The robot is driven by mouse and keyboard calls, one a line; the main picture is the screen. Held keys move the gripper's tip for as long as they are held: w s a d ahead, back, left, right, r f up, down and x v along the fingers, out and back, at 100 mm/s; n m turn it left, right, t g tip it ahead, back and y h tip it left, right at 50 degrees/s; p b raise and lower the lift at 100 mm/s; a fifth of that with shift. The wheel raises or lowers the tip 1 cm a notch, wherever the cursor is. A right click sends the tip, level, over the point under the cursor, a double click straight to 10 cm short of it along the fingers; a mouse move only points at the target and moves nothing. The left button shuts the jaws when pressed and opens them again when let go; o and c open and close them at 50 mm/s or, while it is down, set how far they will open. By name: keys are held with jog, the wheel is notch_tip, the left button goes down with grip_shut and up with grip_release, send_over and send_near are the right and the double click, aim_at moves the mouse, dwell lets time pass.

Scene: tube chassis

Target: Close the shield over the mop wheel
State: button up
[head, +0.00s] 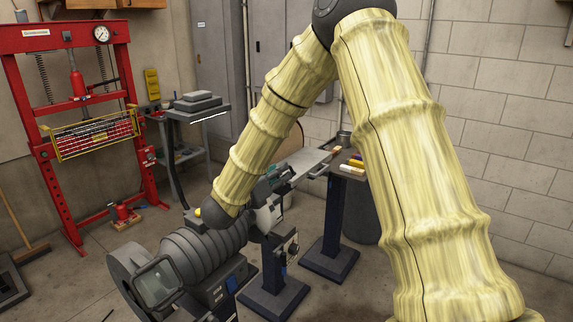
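A grey polishing machine (205,246) with a ribbed body stands at the lower left. A dark round guard or wheel housing (124,268) is at its left end; I cannot make out the mop wheel itself. A framed, see-through shield (158,284) sits in front of that end, tilted, and I cannot tell how far it is open. My yellow-sleeved arm comes down from the top and ends in a dark joint just above and behind the ribbed body.
A red press (77,92) stands at the left, with a small red jack (124,215) on the floor. A grey stand (192,118) is behind. A blue pedestal table (345,225) with small coloured blocks is at the centre right. Floor shows left of the machine.

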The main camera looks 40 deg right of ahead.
jog(key=p+x, duration=0.1)
jog(key=x, duration=0.2)
jog(key=shift+d+r, duration=0.2)
jog(key=shift+d, duration=0.05)
jog(key=shift+w+d+f, duration=0.15)
jog(key=shift+w+d, duration=0.1)
jog(key=shift+d, duration=0.45)
grip_shut()
